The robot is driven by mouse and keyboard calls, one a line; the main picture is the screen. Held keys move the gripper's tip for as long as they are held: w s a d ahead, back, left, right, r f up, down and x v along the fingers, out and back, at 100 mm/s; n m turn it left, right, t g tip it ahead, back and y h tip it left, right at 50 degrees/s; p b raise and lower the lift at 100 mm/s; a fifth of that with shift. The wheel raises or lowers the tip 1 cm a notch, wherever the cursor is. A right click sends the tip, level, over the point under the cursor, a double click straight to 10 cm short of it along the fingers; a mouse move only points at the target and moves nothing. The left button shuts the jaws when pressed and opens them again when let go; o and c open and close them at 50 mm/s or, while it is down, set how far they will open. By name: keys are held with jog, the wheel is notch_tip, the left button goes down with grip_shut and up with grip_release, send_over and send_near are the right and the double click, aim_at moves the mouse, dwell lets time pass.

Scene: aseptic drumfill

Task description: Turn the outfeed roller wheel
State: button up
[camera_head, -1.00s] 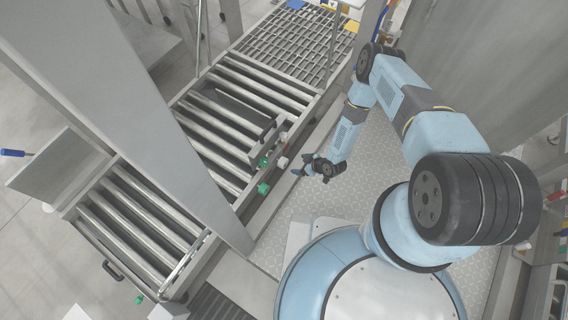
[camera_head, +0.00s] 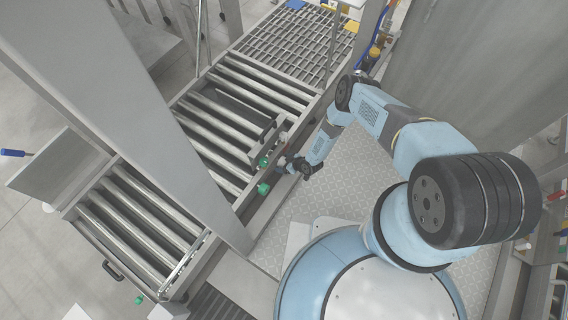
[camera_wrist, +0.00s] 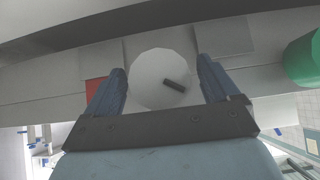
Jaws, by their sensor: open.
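A pale round wheel (camera_wrist: 150,72) with a short dark peg on its face fills the middle of the wrist view. My gripper (camera_wrist: 162,70) is open, with one blue finger at each side of the wheel. I cannot tell whether the fingers touch it or how deep they reach. In the head view my gripper (camera_head: 281,163) is at the right side rail of the roller conveyor (camera_head: 215,133), where it hides the wheel.
A green part (camera_wrist: 303,60) is close at the right in the wrist view; a red patch (camera_wrist: 94,91) lies behind the left finger. In the head view, green parts (camera_head: 263,189) line the rail. A steel post (camera_head: 160,110) crosses the conveyor. Tread-plate floor (camera_head: 345,180) is clear.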

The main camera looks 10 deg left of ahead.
jog(key=shift+f, duration=0.1)
jog(key=shift+c, duration=0.2)
jog(key=c, duration=0.9)
jog(key=shift+w, duration=0.1)
jog(key=shift+m+g+y, duration=0.6)
jog(key=shift+g, duration=0.5)
jog(key=shift+w+m+g, duration=0.1)
jog(key=shift+m+g, duration=0.2)
jog(key=shift+g, duration=0.2)
jog(key=o, duration=0.9)
jog(key=shift+o, duration=0.2)
